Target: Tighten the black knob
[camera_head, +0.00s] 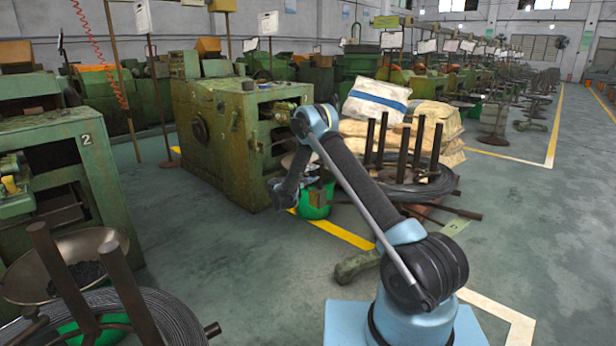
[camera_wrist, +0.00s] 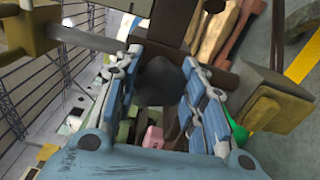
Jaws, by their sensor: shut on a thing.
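The black knob (camera_wrist: 160,82) is a dark rounded shape in the wrist view, between the two blue fingers of my gripper (camera_wrist: 163,72). The fingers stand on either side of it and are shut on it. Its far side and its mounting are hidden. In the head view my gripper (camera_head: 282,190) is low beside the right side of a worn green machine (camera_head: 215,135). The knob cannot be made out there.
A green bucket (camera_head: 314,203) stands just right of my gripper. Stacked sacks (camera_head: 376,102) and a wire coil (camera_head: 415,192) with upright dark posts lie further right. Another green machine (camera_head: 85,160) is at the left. The floor in front is mostly clear.

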